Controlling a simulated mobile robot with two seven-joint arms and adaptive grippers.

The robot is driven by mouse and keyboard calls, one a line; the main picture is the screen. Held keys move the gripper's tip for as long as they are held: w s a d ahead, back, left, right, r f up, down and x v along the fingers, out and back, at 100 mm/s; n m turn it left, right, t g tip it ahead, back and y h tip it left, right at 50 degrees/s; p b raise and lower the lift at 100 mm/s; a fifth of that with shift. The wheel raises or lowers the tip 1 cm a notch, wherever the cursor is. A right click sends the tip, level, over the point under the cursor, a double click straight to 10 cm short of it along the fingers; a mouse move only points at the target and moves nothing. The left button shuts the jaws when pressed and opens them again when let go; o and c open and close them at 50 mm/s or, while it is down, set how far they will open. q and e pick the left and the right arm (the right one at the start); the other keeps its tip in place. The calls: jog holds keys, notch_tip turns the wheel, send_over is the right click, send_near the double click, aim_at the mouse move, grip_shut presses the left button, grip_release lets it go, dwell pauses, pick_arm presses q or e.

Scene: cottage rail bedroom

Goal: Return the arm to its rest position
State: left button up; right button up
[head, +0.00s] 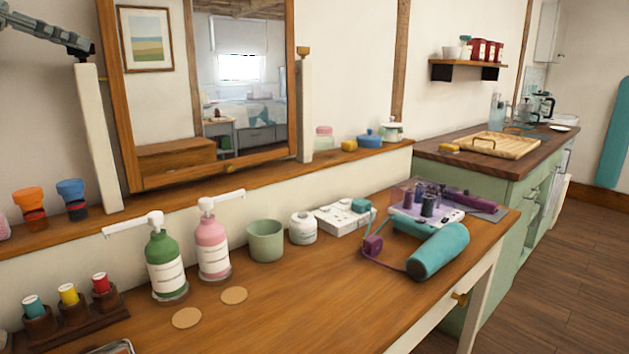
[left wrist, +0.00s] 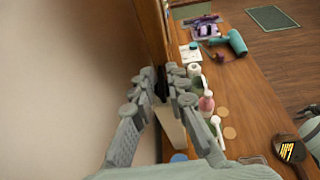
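My left arm enters the head view at the top left. Its gripper (head: 82,47) is grey and sits at the top of the white left mirror post (head: 98,140). In the left wrist view the two jointed fingers of the left gripper (left wrist: 161,75) converge, with a narrow gap between their tips.
A wooden-framed mirror (head: 205,90) stands beside the gripper. Green (head: 166,262) and pink (head: 212,243) pump bottles, a green cup (head: 266,241) and a teal hair dryer (head: 437,252) stand or lie on the wooden table (head: 300,310). Its front middle is clear.

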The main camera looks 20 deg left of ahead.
pick_arm(q)
jog(key=shift+s+d+n+t+y, duration=0.15)
jog(key=shift+n+t+y, duration=0.35)
jog(key=shift+n+y, duration=0.5)
jog(key=shift+d+n+t+y, duration=0.1)
jog(key=shift+n+t+y, duration=0.2)
jog(key=shift+n+y, duration=0.4)
jog(key=shift+n+y+b, duration=0.55)
jog(key=shift+n+y, duration=0.35)
jog(key=shift+y, duration=0.2)
pick_arm(e)
jog(key=shift+t, duration=0.3)
jog(key=shift+w+a+r, duration=0.2)
jog(key=shift+w+r, duration=0.45)
jog(key=shift+r, duration=0.35)
jog(key=shift+w+a+r, duration=0.2)
jog(key=shift+w+r, duration=0.4)
jog(key=shift+r, duration=0.35)
